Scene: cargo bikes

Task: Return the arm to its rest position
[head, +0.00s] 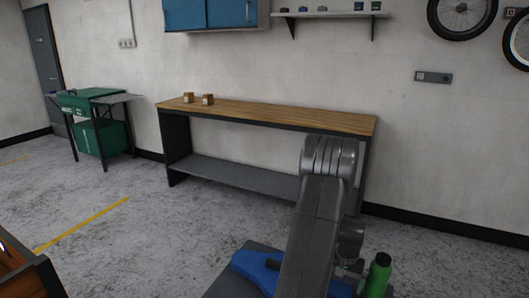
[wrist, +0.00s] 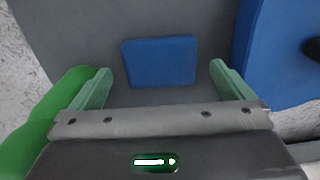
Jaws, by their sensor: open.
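My arm (head: 322,215) rises in the lower middle of the head view and is bent at its top joint. My gripper (wrist: 161,70) shows in the wrist view with its two green fingers spread wide and nothing between them. It hangs above a dark grey surface with a blue rectangular patch (wrist: 159,62) beyond the fingertips. In the head view the arm's own links hide most of the gripper. A green bottle (head: 378,276) stands just right of the arm; a green shape, likely this bottle, is beside the left finger in the wrist view (wrist: 50,115).
A blue piece (head: 262,270) lies left of the arm on the dark surface. A wooden-topped workbench (head: 275,115) with two small brown boxes (head: 198,99) stands against the wall beyond. Open floor (head: 140,225) lies between.

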